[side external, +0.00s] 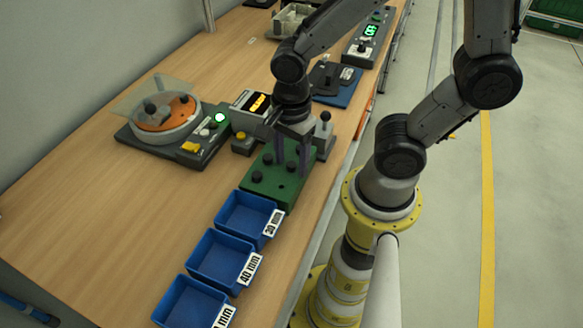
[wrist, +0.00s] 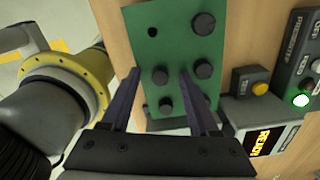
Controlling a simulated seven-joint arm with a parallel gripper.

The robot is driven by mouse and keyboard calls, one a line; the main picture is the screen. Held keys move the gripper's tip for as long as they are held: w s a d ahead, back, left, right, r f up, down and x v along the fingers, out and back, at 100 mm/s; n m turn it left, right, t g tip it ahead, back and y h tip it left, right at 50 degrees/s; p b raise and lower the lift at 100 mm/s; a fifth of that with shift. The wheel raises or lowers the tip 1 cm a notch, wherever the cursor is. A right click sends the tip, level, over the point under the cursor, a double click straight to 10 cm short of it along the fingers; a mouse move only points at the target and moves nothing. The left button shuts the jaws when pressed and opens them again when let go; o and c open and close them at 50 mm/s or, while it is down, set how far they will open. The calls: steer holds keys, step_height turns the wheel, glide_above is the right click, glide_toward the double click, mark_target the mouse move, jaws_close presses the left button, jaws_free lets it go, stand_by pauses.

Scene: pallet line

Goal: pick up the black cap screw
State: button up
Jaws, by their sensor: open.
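Several black cap screws stand in a green block on the bench; one screw (wrist: 203,69) shows right of the fingers in the wrist view, and another screw (side external: 256,176) shows at the block's left in the side view. The green block (wrist: 172,48) also has an empty dark hole; it shows in the side view (side external: 270,193). My gripper (side external: 290,168) is open above the block, pointing down. In the wrist view, one screw head (wrist: 160,74) appears between its fingertips, with no visible grip on it. I cannot tell the fingertips' exact height.
Blue bins (side external: 221,262) with length labels line up in front of the block. A device with an orange disc (side external: 168,118) stands left, near a yellow-button box (side external: 242,144). A display reading READY (wrist: 265,141) is beside the block.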

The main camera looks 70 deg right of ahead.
jaws_close()
stand_by(0.4)
